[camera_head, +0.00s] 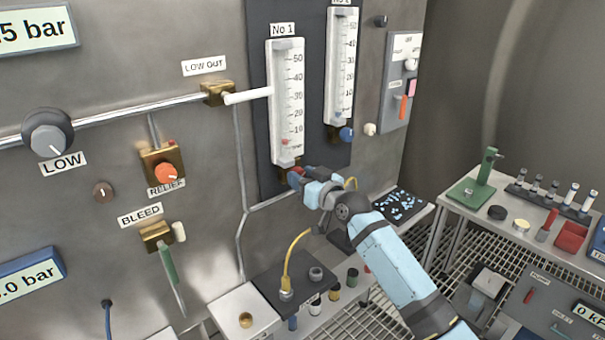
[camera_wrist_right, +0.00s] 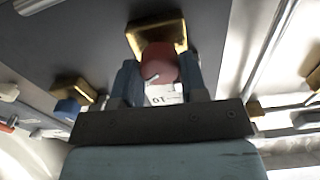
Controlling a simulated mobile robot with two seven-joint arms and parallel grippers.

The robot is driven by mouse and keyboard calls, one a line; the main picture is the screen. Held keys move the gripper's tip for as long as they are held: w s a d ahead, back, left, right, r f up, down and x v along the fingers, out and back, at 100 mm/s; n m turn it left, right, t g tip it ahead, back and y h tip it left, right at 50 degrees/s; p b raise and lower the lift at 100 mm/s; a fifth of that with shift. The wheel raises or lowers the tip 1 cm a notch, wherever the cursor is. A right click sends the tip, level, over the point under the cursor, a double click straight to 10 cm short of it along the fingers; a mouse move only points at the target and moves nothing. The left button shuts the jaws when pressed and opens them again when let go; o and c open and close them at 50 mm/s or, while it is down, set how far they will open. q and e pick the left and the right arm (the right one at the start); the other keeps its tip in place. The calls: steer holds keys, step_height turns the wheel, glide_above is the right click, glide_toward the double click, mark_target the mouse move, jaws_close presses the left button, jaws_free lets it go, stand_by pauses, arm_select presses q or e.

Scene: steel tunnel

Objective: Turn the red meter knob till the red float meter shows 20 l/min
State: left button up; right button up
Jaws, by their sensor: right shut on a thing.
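The red float meter (camera_head: 287,100), labelled No 1, is a white upright tube scale on a dark panel. Its small red float (camera_head: 284,142) sits low, below the 10 mark. The red meter knob (camera_head: 294,178) is under the meter's lower end, partly covered by my right gripper. In the right wrist view the red knob (camera_wrist_right: 158,62) sits between the two fingers, in front of a brass block (camera_wrist_right: 155,32). My right gripper (camera_head: 301,180) is shut on the knob; its fingers also show in the wrist view (camera_wrist_right: 159,78). My left gripper is out of view.
A second meter (camera_head: 341,65) with a blue knob (camera_head: 346,133) stands just right. The low-pressure pipe (camera_head: 130,113), relief knob (camera_head: 166,173) and bleed lever (camera_head: 170,265) are on the left wall. A yellow hose (camera_head: 288,262) rises from the bench below my arm.

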steer(key=shift+m+p, duration=0.4)
steer(key=shift+m, duration=0.7)
steer(key=o, duration=0.9)
steer(key=b+v, duration=0.1)
steer(key=v, duration=1.2)
steer(key=shift+s+d, duration=0.25)
steer(key=shift+s, duration=0.1)
